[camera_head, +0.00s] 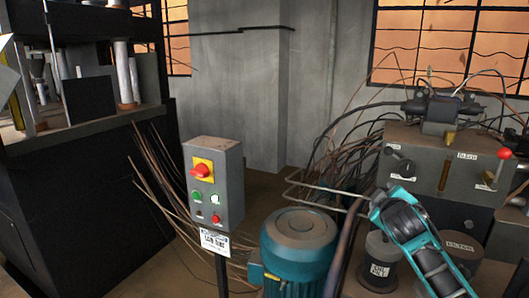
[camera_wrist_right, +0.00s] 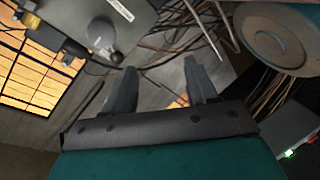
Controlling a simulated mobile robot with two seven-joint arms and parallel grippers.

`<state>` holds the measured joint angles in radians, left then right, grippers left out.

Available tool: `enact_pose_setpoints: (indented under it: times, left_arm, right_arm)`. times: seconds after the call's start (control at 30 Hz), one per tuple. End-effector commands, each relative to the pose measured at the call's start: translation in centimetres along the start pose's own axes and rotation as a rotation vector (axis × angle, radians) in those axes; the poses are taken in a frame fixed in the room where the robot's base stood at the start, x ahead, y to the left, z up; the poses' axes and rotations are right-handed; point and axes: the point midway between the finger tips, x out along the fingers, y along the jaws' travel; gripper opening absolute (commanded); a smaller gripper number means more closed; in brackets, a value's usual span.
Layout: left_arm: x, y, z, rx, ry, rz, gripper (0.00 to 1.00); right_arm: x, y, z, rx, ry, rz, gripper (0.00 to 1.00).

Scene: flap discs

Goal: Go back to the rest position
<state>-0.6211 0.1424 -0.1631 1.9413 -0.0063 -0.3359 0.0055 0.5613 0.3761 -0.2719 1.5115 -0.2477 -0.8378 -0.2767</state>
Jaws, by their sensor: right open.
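My right gripper (camera_wrist_right: 160,68) shows in the right wrist view. Its two dark fingers stand apart with nothing between them. In the head view my teal and black right arm (camera_head: 425,245) comes in from the lower right, in front of the grey hydraulic unit (camera_head: 432,162). Its fingers cannot be made out there. My left gripper is not in view.
A grey control box (camera_head: 212,180) with a red stop button stands left of a teal motor (camera_head: 300,245). A dark press (camera_head: 85,200) fills the left side. Loose cables and a thin bent rod lie near the right arm.

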Motion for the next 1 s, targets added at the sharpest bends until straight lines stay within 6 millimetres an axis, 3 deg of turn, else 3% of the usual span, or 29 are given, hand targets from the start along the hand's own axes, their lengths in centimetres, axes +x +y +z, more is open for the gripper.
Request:
enact_pose_setpoints:
  times: [0.03,0.2,0.4,0.5,0.6,0.8,1.0]
  left_arm:
    - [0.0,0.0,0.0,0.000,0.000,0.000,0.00]
    - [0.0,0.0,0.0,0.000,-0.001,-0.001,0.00]
    - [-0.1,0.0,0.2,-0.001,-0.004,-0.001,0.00]
    - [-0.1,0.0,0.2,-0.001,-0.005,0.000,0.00]
    - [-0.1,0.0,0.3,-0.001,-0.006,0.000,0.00]
    - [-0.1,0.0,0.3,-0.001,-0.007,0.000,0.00]
    - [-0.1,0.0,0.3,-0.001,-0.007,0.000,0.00]
  right_arm:
    - [-0.9,-3.8,1.4,0.023,0.008,-0.059,0.57]
    - [-5.1,-13.9,5.1,0.139,0.041,-0.219,0.57]
    - [-12.3,-23.2,9.5,0.311,0.039,-0.384,0.57]
    - [-16.5,-26.7,11.6,0.408,0.021,-0.451,0.57]
    - [-20.8,-29.4,13.5,0.506,-0.006,-0.506,0.57]
    - [-27.3,-31.9,16.1,0.661,-0.060,-0.564,0.57]
    - [-29.8,-32.5,16.9,0.723,-0.083,-0.577,0.57]
